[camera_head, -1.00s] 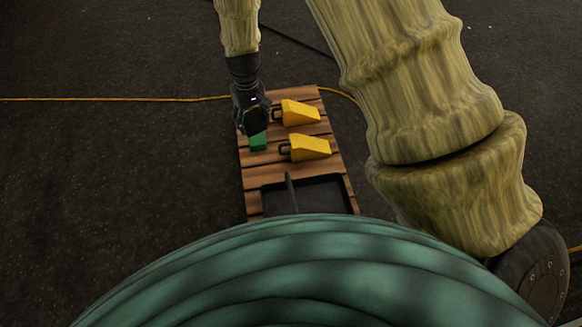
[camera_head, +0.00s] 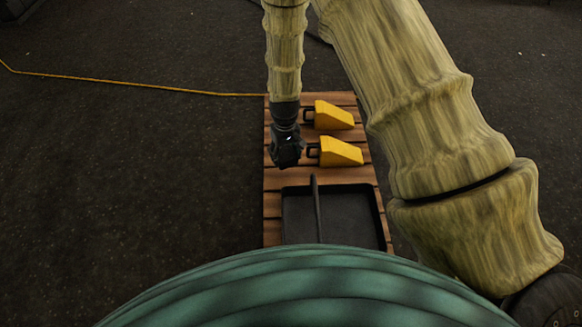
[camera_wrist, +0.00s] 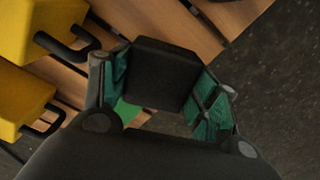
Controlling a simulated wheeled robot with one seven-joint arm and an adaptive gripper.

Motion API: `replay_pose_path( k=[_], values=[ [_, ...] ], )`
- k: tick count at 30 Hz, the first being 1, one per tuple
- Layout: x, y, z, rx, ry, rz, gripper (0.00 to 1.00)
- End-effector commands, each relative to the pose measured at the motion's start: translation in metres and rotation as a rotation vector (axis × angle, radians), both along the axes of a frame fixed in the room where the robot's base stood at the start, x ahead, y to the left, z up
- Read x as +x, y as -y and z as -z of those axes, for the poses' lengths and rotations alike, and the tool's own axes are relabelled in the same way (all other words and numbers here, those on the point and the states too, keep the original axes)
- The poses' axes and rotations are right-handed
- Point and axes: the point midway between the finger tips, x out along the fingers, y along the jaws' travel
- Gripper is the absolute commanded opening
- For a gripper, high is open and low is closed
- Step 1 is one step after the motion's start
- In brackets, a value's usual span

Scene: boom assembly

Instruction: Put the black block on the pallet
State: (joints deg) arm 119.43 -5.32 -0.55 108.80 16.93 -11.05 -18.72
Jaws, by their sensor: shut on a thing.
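The black block (camera_wrist: 162,72) is between the green-padded fingers of my gripper (camera_wrist: 165,85) in the wrist view. My gripper (camera_head: 287,158) is shut on it, over the left part of the wooden pallet (camera_head: 273,205) in the head view, beside the nearer yellow block. The black block cannot be made out apart from the dark gripper in the head view. Whether it touches the pallet cannot be told. A small green patch (camera_wrist: 127,112) shows below the fingers in the wrist view.
Two yellow blocks with black handles, a farther one (camera_head: 333,116) and a nearer one (camera_head: 341,153), lie on the pallet to the right of my gripper. A black divided tray (camera_head: 347,213) is at the near end. A yellow cable (camera_head: 130,85) crosses the dark floor.

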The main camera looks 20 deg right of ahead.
Motion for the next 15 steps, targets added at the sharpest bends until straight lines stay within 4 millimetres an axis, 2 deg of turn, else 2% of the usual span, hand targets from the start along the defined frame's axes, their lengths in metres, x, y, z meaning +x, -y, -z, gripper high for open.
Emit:
replay_pose_path(
  k=[1,8,15],
  values=[
    [0.001,0.000,0.010,0.000,0.001,0.000,0.30],
    [0.001,0.000,0.026,-0.001,0.001,0.000,0.30],
    [0.000,0.000,0.059,0.000,0.001,0.000,0.30]
  ],
)
